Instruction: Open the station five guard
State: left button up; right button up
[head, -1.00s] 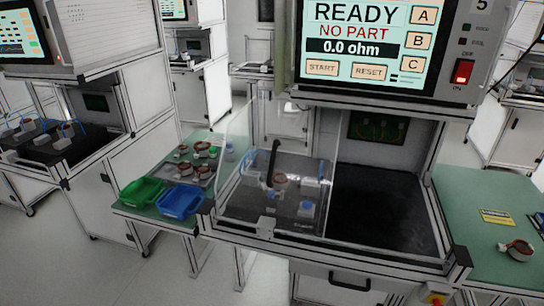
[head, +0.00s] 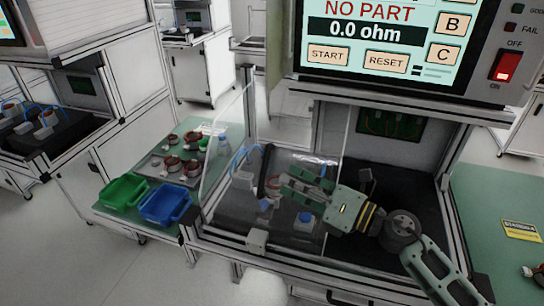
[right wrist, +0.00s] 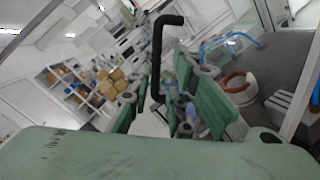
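The station five guard (head: 226,150) is a clear panelled cover over the left half of the station's work area. Its panels stand upright, with the test fixture visible behind them. My right gripper (head: 288,187) reaches in from the right, in front of the guard, fingers pointing left. In the right wrist view the black bent handle (right wrist: 157,60) rises between the two green fingers (right wrist: 158,98), which are apart. I cannot tell whether they touch it. My left gripper is not in view.
A red-ringed stator part (right wrist: 238,86) sits by the blue hoses. The station screen (head: 375,35) hangs above, reading NO PART. Blue (head: 167,205) and green (head: 123,191) bins stand on the left side table. The black bay (head: 395,185) lies right of the guard.

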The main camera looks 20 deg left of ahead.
aim_at(264, 175)
jog(key=shift+w+f+n+g, duration=0.1)
jog(key=shift+f+n+g, duration=0.05)
jog(key=shift+n+g, duration=0.25)
jog(key=shift+a, duration=0.15)
jog(key=shift+s+a+r+p, duration=0.1)
jog(key=shift+a+r+p, duration=0.1)
jog(key=shift+a, duration=0.25)
jog(key=shift+s+a+r+p, duration=0.1)
jog(key=shift+a+r+p, duration=0.1)
jog(key=shift+a, duration=0.2)
jog(key=x, duration=0.3)
jog(key=shift+p, duration=0.35)
jog(key=x, duration=0.3)
jog(key=shift+w+f, duration=0.1)
jog(key=shift+f, duration=0.15)
grip_shut()
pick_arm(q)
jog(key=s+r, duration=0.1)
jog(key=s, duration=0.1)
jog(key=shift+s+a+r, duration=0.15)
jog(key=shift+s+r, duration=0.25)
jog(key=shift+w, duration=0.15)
